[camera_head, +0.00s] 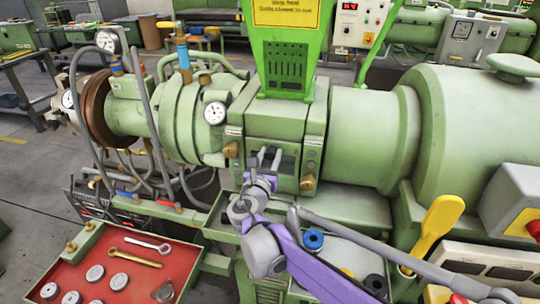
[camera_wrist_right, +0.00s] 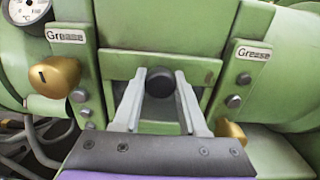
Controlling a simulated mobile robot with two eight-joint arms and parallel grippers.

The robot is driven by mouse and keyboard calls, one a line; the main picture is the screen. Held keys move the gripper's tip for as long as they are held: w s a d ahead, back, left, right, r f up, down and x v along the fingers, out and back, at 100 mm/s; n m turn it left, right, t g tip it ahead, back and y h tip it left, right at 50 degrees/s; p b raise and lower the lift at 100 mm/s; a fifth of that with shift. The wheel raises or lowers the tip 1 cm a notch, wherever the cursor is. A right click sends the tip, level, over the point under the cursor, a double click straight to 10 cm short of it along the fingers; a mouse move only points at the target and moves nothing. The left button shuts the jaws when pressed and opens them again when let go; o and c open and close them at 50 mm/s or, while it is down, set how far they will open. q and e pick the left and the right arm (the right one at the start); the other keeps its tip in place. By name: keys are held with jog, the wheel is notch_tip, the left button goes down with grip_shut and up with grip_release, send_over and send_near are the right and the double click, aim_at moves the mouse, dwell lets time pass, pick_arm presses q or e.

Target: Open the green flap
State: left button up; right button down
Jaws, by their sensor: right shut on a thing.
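The green flap (camera_wrist_right: 121,66) is a panel on the front of the green extruder block, with a round black knob (camera_wrist_right: 160,83) at its middle. In the head view, the block (camera_head: 272,118) stands between the gauge on the left and the large green barrel on the right. My right gripper (camera_wrist_right: 161,80) has its two pale fingers on either side of the knob, shut on it. In the head view, my right gripper (camera_head: 269,158) reaches the block's front from below. The fingers and arm hide part of the flap there, and I cannot tell how far it is tilted. My left gripper is not in view.
Brass knobs (camera_wrist_right: 60,77) flank the flap, beside the "Grease" labels. A red tray (camera_head: 110,270) with several metal discs and wrenches lies at front left. A yellow-handled tool (camera_head: 437,230) stands right of my arm.

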dwell(0.3)
jog(key=s+a+f+t+b, duration=0.1)
jog(key=s+f+t+b, duration=0.1)
jog(key=s+f+b, duration=0.2)
jog(key=shift+s+a+f+t+h, duration=0.2)
jog(key=shift+s+a+t+h, duration=0.15)
jog(key=shift+s, duration=0.5)
dwell(0.4)
